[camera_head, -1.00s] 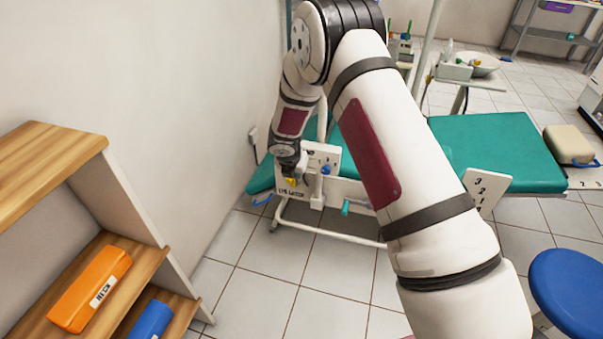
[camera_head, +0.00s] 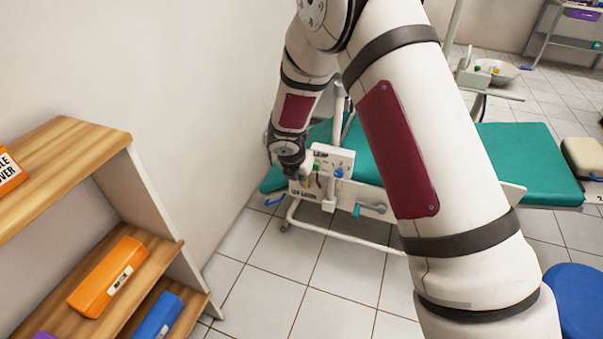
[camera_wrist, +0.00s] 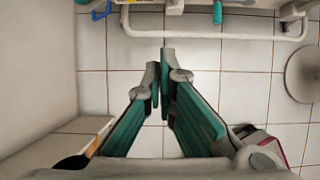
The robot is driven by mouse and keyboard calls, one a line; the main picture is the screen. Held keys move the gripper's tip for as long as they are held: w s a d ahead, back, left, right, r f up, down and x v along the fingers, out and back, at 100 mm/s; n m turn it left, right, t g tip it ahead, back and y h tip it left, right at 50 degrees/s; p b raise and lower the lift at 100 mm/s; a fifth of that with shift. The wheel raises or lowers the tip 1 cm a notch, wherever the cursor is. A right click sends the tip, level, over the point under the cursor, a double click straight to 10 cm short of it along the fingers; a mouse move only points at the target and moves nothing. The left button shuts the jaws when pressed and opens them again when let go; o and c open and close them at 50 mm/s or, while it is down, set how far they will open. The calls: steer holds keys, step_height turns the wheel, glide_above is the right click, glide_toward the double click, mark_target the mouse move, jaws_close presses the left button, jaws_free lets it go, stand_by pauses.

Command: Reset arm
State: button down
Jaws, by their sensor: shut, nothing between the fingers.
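My gripper (camera_wrist: 165,62) points away from the wrist camera over the tiled floor. Its fingers are together with nothing between them. In the wrist view the white chair frame (camera_wrist: 190,34) lies beyond the fingertips.
A wooden shelf (camera_head: 75,165) stands at the left with an orange case (camera_head: 108,277) and a blue case (camera_head: 158,316). A white wall (camera_head: 205,90) runs close along the arm's left. A blue stool (camera_head: 578,300) is at the lower right. Tiled floor (camera_head: 330,285) lies open between.

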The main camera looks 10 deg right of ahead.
steer(key=s+d+r+m+h, duration=0.1)
steer(key=s+d+r+m, duration=0.35)
steer(key=r, duration=0.35)
steer(key=s+d+r+m+g, duration=0.1)
steer(key=s+d+r+m, duration=0.2)
steer(key=s+r+m, duration=0.4)
steer(key=s+d+r+m+h, duration=0.1)
steer(key=s+d+r+m, duration=0.3)
steer(key=r, duration=0.5)
steer(key=s+a+r+m+g+y, duration=0.15)
steer(key=s+m, duration=0.55)
steer(key=s, duration=0.7)
steer(key=s+a+r+m+g+y, duration=0.1)
steer(key=s+a+r+m+y, duration=0.15)
steer(key=s+m, duration=0.9)
steer(key=s+r+n+t+p, duration=0.3)
steer(key=r+n+p, duration=0.1)
steer(key=r+p, duration=0.8)
step_height(320, 180, up, 3)
steer(key=shift+d+f+y+p, duration=0.15)
steer(key=shift+y+p, duration=0.15)
steer(key=shift+p, duration=0.05)
